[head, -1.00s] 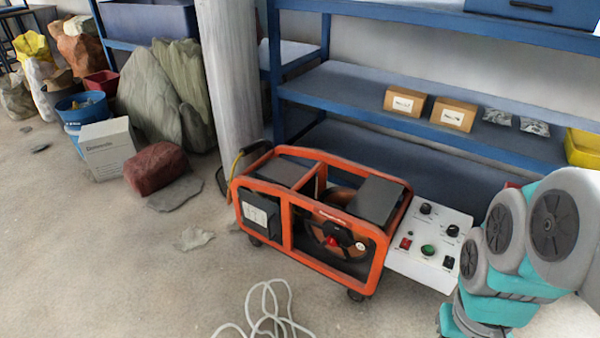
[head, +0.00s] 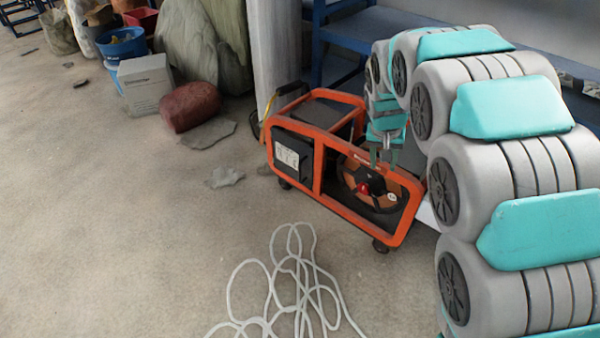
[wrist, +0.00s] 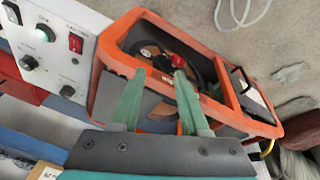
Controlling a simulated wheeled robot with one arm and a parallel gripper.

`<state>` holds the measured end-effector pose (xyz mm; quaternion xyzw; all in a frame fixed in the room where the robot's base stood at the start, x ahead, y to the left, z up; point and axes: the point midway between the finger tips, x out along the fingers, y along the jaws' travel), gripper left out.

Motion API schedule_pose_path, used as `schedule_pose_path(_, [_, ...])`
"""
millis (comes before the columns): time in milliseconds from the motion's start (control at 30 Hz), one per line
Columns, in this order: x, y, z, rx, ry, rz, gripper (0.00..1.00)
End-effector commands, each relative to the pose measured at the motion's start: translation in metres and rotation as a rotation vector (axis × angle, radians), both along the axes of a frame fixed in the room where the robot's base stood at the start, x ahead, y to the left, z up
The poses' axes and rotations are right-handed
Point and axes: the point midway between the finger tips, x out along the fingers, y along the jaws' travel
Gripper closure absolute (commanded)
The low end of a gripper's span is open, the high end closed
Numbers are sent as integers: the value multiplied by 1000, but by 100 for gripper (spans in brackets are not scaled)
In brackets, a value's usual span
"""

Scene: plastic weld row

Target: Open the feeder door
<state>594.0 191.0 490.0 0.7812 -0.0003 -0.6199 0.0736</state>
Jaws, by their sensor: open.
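An orange-framed machine (head: 330,190) stands on the floor in the head view, with a reel (head: 368,188) and red knob inside its open front. A dark grey flat panel on top, above the reel, looks like the feeder door; it shows between my fingers in the wrist view (wrist: 158,106) and is mostly hidden by my gripper in the head view. It appears closed. My gripper (head: 384,160) is open over this end of the machine, its two green fingers apart with nothing held (wrist: 159,76). I cannot tell whether they touch the panel.
A white control panel (wrist: 60,45) with knobs and switches adjoins the machine. Loose pale cable (head: 290,285) lies on the floor in front. A pillar (head: 275,50) and blue shelving (head: 375,30) stand behind. Open floor lies to the left.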

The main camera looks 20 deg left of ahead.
Motion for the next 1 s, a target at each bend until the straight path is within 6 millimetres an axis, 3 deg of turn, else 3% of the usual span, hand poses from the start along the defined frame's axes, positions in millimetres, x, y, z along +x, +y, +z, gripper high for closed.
schedule_pose_path(33, [11,20,-17,3,-10,18,55])
schedule_pose_path(300, [53,115,-69,48,-79,89,55])
schedule_pose_path(600, [67,221,-134,119,-130,165,55])
schedule_pose_path(700, [67,245,-147,138,-138,181,55])
schedule_pose_path(800, [66,256,-154,147,-142,188,55])
schedule_pose_path(1000, [68,260,-162,150,-142,190,55])
